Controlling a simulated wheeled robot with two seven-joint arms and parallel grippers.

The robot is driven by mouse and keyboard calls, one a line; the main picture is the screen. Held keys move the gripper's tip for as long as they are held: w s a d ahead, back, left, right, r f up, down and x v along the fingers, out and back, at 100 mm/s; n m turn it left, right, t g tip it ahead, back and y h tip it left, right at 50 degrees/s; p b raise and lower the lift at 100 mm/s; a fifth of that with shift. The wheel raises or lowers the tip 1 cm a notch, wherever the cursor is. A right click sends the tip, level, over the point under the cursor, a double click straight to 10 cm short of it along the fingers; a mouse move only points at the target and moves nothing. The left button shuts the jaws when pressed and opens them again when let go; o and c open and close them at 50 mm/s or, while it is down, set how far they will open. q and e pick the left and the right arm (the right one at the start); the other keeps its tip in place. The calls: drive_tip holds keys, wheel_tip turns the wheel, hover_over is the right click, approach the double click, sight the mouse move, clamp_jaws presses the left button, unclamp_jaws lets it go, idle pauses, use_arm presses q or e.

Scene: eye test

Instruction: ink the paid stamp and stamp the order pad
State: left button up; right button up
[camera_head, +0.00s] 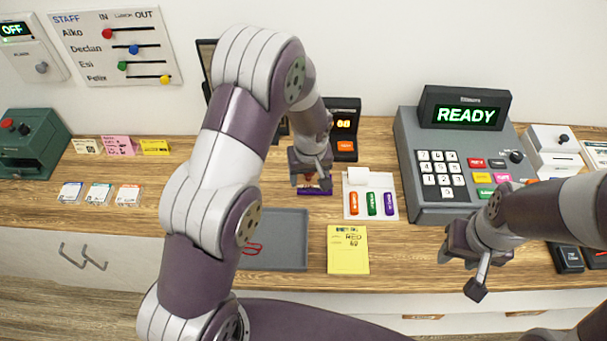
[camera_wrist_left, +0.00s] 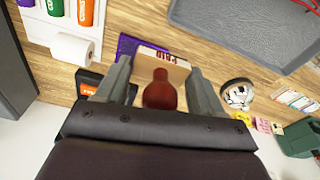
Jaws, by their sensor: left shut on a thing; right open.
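My left gripper (camera_head: 311,180) is shut on the paid stamp. In the left wrist view the stamp shows a red handle (camera_wrist_left: 160,90) between the fingers and a pale block (camera_wrist_left: 163,65) with PAID lettering. The stamp is at a purple ink pad (camera_head: 315,192), which also shows beside the block in the left wrist view (camera_wrist_left: 128,46). I cannot tell whether the stamp's face touches the pad. A yellow order pad (camera_head: 348,255) with writing at its top lies at the counter's front. My right gripper (camera_head: 461,272) is open and empty, near the front edge at the right.
A grey tray (camera_head: 285,252) with a red item lies left of the order pad, partly behind my left arm. A white holder (camera_head: 352,209) with orange, green and purple pieces stands right of the ink pad. A grey register (camera_head: 421,193) reading READY stands further right.

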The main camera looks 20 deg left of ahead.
use_arm(q)
drive_tip(key=o, duration=0.3)
drive_tip(key=shift+c, duration=1.1)
drive_tip(key=shift+o, duration=0.5)
drive_tip(key=shift+s+a+f, duration=0.1)
drive_tip(key=shift+s+f, duration=0.05)
drive_tip(key=shift+s, duration=0.05)
drive_tip(key=w+f, duration=0.1)
drive_tip(key=w, duration=0.1)
drive_tip(key=w+f, duration=0.1)
drive_tip(key=w, duration=0.2)
drive_tip(key=w+f+p, duration=0.1)
drive_tip(key=w, duration=0.1)
drive_tip(key=shift+w+f, duration=0.15)
drive_tip(key=shift+w, duration=0.2)
drive_tip(key=shift+f+b, duration=1.4)
drive_tip(key=shift+f, duration=1.2)
